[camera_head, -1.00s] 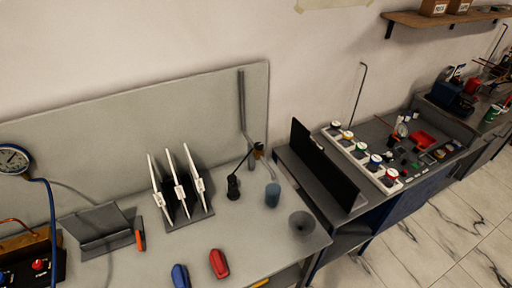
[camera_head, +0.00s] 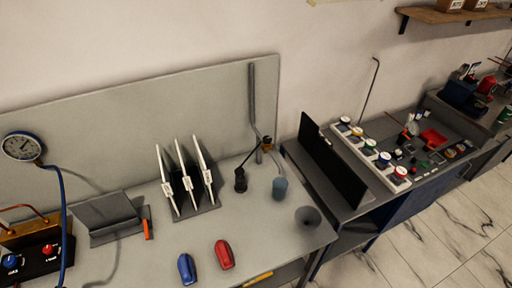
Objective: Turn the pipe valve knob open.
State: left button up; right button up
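A pressure gauge (camera_head: 22,146) with a white dial and a blue hose (camera_head: 62,215) stands at the left edge. Below it is a dark box with a red knob (camera_head: 47,251) and a blue knob (camera_head: 11,262). A copper-coloured pipe (camera_head: 22,212) bends above the box. I cannot tell which knob is the pipe valve knob, or whether it is open. Neither of my grippers shows in the head view.
A second bench with coloured-lid containers stands right.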

aim_at(267, 140)
jog(key=l+u, duration=0.3)
jog(key=u, duration=0.15)
jog(key=l+u, duration=0.4)
jog(key=i, duration=0.05)
